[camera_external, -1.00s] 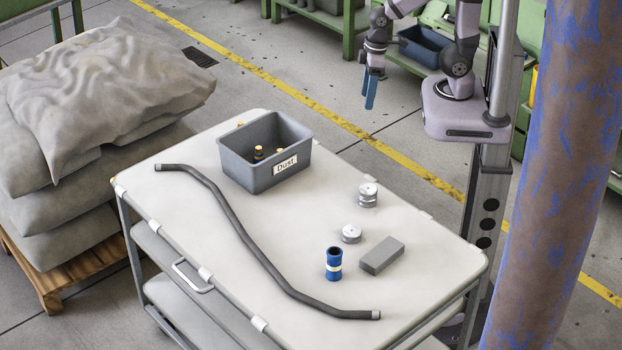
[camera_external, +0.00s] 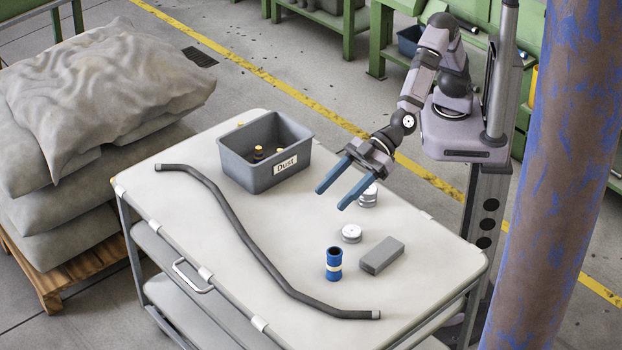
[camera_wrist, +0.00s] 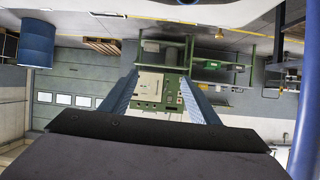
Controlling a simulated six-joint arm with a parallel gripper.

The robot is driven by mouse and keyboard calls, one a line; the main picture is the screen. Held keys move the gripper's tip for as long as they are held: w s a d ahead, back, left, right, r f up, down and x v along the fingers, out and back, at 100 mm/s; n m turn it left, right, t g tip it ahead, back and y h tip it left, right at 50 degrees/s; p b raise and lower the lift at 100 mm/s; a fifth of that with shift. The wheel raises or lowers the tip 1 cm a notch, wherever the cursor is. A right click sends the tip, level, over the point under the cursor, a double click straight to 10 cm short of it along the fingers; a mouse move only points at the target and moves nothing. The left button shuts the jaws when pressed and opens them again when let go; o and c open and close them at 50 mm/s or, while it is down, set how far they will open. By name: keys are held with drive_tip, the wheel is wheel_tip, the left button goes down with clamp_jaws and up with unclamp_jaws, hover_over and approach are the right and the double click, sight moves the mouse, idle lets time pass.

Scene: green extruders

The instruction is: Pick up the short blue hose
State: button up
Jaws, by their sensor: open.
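The short blue hose (camera_external: 334,264) stands upright on the white cart top, near its front right part. In the wrist view the two fingers (camera_wrist: 160,88) point toward the far hall, and the hose does not show there.
A grey bin (camera_external: 240,171) labelled "Dust" holds small bottles. A long dark hose (camera_external: 235,225) curves along the front of the cart top (camera_external: 190,235). Silver round parts (camera_external: 351,234) and a grey block (camera_external: 381,255) lie near the blue hose. A rusty blue pillar (camera_external: 560,170) stands right.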

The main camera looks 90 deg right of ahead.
drive_tip(key=s+a+f, duration=0.2)
drive_tip(key=a, duration=0.1)
approach(330, 261)
drive_tip(key=shift+t, duration=0.3)
drive_tip(key=w+a+f, duration=0.2)
drive_tip(key=w+f, duration=0.1)
drive_tip(key=shift+w+f, duration=0.1)
drive_tip(key=shift+w, duration=0.1)
drive_tip(key=shift+p+x, duration=0.7)
drive_tip(key=shift+x, duration=2.95)
drive_tip(key=shift+s+a+f, duration=0.1)
drive_tip(key=shift+s+f, duration=0.05)
drive_tip(key=shift+s, duration=0.05)
drive_tip(key=shift+c, duration=0.2)
drive_tip(key=c, duration=1.1)
